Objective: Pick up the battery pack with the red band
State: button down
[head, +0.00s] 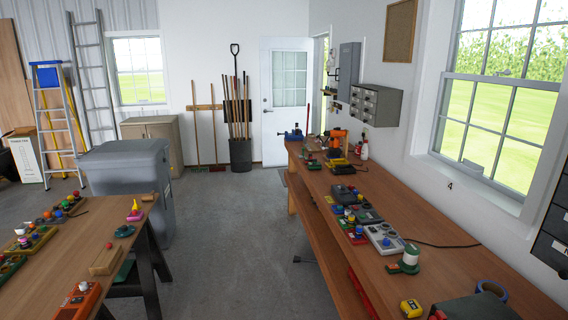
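I cannot make out for certain a battery pack with a red band. Small dark blocks lie on the long wooden workbench (470,262) on the right, among them a black and yellow one (337,162) near the orange drill (338,134) and a black one (343,192) nearer to me. A yellow block (411,308) lies at the near end of the bench, its details too small to read. My gripper is not in view.
A second wooden table (75,250) with button boxes stands on the left, by a grey bin (128,175). Clear concrete floor (225,235) runs between table and bench to a white door (285,105). A tape roll (492,290) and green-and-white spool (410,256) lie on the bench.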

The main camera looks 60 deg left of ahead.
aim_at(310, 159)
jog(key=u, duration=1.75)
jog(key=i+z, duration=0.1)
jog(key=i, duration=0.45)
jog(key=i+j+z, duration=0.1)
jog(key=i, duration=0.4)
jog(key=i+j+z, duration=0.1)
jog(key=i, duration=0.45)
jog(key=i+j+z, duration=0.1)
jog(key=i+j, duration=0.15)
jog(key=i, duration=0.25)
jog(key=i+j+z, duration=0.1)
jog(key=i+j, duration=0.15)
jog(key=i, duration=0.3)
jog(key=i+j+z, duration=0.1)
jog(key=i+j, duration=0.15)
jog(key=i, duration=0.25)
jog(key=i+j+u, duration=0.5)
jog(key=i, duration=0.35)
